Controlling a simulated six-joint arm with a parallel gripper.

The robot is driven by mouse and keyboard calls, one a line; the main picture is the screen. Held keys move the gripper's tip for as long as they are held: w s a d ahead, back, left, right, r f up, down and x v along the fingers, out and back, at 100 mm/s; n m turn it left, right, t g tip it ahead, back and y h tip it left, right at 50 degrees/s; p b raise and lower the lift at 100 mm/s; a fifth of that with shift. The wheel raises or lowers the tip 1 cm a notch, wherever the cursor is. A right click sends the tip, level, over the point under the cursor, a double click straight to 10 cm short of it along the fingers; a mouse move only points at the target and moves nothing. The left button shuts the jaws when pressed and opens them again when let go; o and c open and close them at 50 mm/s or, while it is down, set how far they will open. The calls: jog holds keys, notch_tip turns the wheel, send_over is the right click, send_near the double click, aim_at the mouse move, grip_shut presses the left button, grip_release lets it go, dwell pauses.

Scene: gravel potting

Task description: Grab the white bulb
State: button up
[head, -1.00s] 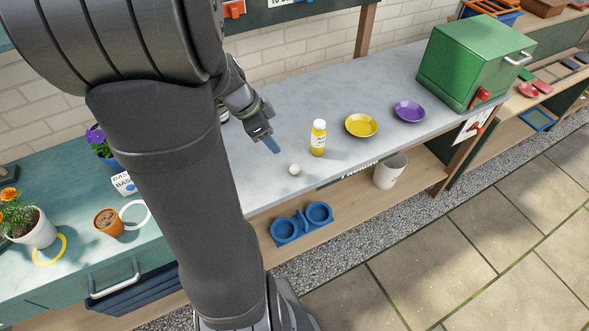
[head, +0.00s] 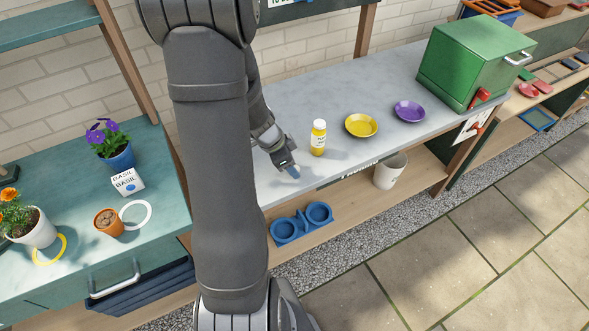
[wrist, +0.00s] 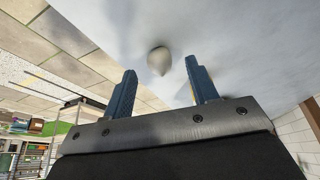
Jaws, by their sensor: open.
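The white bulb (wrist: 159,60) lies on the grey tabletop and shows in the wrist view just beyond my fingertips, between the lines of the two blue fingers. My gripper (wrist: 162,80) is open, with nothing between its fingers. In the head view my gripper (head: 292,172) is low over the front part of the grey table (head: 345,85), left of the yellow-labelled bottle. The bulb cannot be made out in the head view, where my gripper covers its place.
A yellow-labelled bottle (head: 318,137) stands close to the right of my gripper. A yellow saucer (head: 361,125), a purple saucer (head: 409,111) and a green box (head: 468,62) are farther right. A white pot (head: 390,171) and blue holder (head: 301,223) sit on the shelf below.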

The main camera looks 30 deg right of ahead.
jog(key=shift+x, duration=1.05)
jog(key=c, duration=1)
jog(key=shift+r, duration=0.15)
